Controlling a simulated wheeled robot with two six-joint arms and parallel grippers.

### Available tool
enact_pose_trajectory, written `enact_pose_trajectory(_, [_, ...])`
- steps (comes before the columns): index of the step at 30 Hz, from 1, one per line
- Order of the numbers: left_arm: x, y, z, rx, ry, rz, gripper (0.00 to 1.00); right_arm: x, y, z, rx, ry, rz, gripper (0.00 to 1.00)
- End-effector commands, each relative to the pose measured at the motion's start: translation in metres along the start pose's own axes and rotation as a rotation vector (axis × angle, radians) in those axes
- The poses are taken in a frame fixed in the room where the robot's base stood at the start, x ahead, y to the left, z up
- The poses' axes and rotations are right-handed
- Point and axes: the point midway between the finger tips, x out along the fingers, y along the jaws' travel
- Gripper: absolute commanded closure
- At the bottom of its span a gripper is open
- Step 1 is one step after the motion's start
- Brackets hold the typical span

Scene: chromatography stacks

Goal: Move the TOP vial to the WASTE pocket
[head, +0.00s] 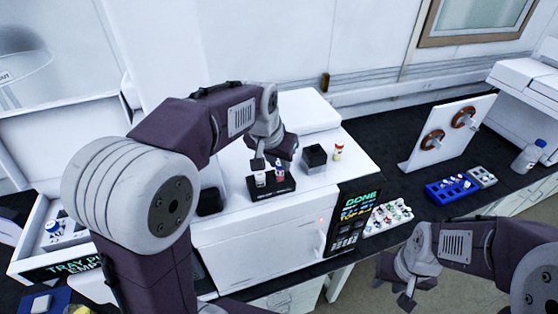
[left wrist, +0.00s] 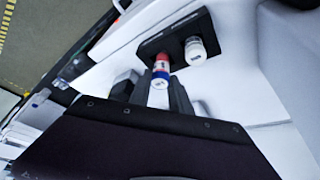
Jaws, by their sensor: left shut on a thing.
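A black vial holder (head: 284,188) stands on top of the white instrument; it also shows in the left wrist view (left wrist: 174,28). A vial with a red cap and blue band (left wrist: 161,72) is at the holder's edge, between the fingers of my left gripper (left wrist: 152,92). In the head view, my left gripper (head: 269,163) is over the holder, shut on this vial. A white-capped vial (left wrist: 196,50) stands beside it in the holder. I cannot read a TOP label on either vial. My right gripper (head: 396,284) hangs empty at the lower right, its fingers apart.
The instrument's screen (head: 360,207) reads DONE, with smaller lines below. A white tray of vials (head: 388,218) and a blue rack (head: 450,189) lie on the dark bench.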

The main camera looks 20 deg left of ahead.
Motion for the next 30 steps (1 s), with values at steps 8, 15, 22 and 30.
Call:
enact_pose_trajectory(8, [0.006, 0.000, 0.002, 0.000, 0.000, 0.000, 1.00, 0.004, 0.000, 0.000, 0.000, 0.000, 0.000, 0.66])
enact_pose_trajectory(15, [0.007, 0.000, 0.003, 0.000, 0.000, 0.000, 1.00, 0.006, 0.000, 0.001, 0.000, 0.000, 0.000, 0.66])
enact_pose_trajectory(22, [0.016, 0.000, 0.007, 0.000, 0.000, 0.000, 1.00, 0.015, 0.000, 0.002, 0.000, 0.000, 0.000, 0.66])
enact_pose_trajectory(30, [0.016, 0.000, 0.007, 0.000, 0.000, 0.000, 0.71, 0.014, 0.000, 0.002, 0.000, 0.000, 0.000, 0.66])
